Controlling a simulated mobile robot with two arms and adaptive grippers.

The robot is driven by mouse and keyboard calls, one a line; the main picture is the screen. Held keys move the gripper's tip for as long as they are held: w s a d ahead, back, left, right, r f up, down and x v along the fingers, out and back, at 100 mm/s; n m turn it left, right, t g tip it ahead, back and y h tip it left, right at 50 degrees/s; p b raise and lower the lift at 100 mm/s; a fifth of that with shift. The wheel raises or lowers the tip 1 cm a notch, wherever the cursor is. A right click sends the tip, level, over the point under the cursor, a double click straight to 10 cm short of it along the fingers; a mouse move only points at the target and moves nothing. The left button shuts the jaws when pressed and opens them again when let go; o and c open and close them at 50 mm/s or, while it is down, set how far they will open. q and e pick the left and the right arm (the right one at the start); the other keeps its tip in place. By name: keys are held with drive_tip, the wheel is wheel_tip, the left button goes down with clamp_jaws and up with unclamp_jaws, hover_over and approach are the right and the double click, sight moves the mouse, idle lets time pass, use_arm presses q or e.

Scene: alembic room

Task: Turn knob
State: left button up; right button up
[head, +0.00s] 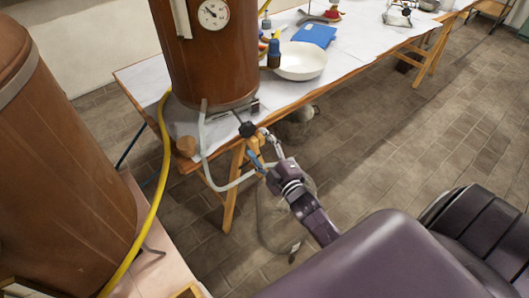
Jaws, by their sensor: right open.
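A small black knob (247,129) sits at the lower front of the copper-brown vessel (215,65), near the table's edge. My right gripper (260,150) is just below and to the right of the knob, with its fingers apart and nothing visible between them. I cannot tell whether a fingertip touches the knob or its fitting. My left gripper is not in view.
A yellow hose (163,165) and a pale hose (203,150) hang beside the vessel. A large brown barrel (60,190) is at left.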

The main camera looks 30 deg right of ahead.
drive_tip(key=shift+s, duration=1.95)
drive_tip(key=shift+f, duration=0.1)
drive_tip(key=s+a+f+m+g, duration=0.25)
drive_tip(key=s+f, duration=0.25)
drive_tip(key=f, duration=0.5)
drive_tip(key=s+a+f+m+g, duration=0.1)
drive_tip(key=s+f+g, duration=0.25)
drive_tip(key=f, duration=0.65)
drive_tip(key=s+a+f+m+g, duration=0.1)
drive_tip(key=s+a+f+g, duration=0.1)
drive_tip(key=s+f, duration=0.6)
drive_tip(key=s+a+f+m+g, duration=0.1)
drive_tip(key=s+f+g, duration=0.2)
drive_tip(key=s+f, duration=0.3)
drive_tip(key=s+a+f+m+g, duration=0.1)
drive_tip(key=s+f+g, duration=0.2)
drive_tip(key=s, duration=1)
drive_tip(key=s+f+m+g, duration=0.2)
drive_tip(key=s+f+g, duration=0.1)
drive_tip(key=s+f, duration=0.6)
drive_tip(key=shift+s+a+f+y, duration=0.3)
drive_tip(key=shift+s+a, duration=0.1)
drive_tip(key=shift+s, duration=0.4)
